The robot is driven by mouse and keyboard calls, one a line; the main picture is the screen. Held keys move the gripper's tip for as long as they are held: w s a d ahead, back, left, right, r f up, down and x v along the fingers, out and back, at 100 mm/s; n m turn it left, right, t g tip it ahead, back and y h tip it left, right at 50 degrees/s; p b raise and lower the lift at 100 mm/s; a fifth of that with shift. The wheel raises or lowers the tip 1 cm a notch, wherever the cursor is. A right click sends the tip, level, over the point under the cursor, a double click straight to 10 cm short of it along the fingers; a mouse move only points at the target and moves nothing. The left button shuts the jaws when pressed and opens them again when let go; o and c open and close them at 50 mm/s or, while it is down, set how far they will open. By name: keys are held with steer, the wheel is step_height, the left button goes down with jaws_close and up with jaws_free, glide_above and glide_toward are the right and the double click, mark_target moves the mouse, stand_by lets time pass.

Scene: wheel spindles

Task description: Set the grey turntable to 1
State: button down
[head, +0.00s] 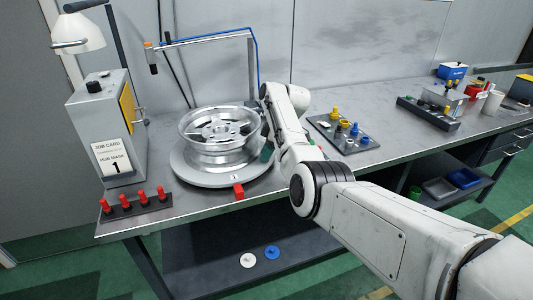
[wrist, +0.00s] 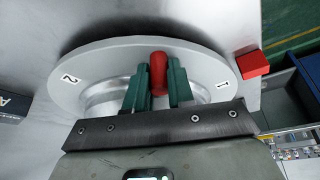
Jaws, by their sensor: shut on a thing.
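The grey turntable (head: 190,172) is a round disc on the bench with a silver wheel (head: 218,140) on top. Its rim carries a 1 label (wrist: 222,86) and a 2 label (wrist: 69,79) in the wrist view. A red block (head: 239,191) sits at the disc's front edge; in the wrist view the same block (wrist: 252,65) is close to the 1 label. My gripper (wrist: 157,80) has its green fingers shut on a red peg (wrist: 158,66) at the turntable. In the head view my gripper (head: 267,153) is right of the wheel, mostly hidden by my arm.
A job card (head: 112,158) reading 1 is on the grey box (head: 98,115) at left. A rack of red pegs (head: 136,204) lies front left. A tray of coloured parts (head: 343,132) is to the right.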

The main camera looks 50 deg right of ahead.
steer(key=shift+d+r, duration=0.1)
steer(key=shift+r, duration=0.05)
steer(key=c, duration=1)
jaws_free()
steer(key=v, duration=1)
steer(key=shift+s+d+r, duration=0.1)
steer(key=shift+d+r, duration=0.05)
steer(key=shift+r, duration=0.15)
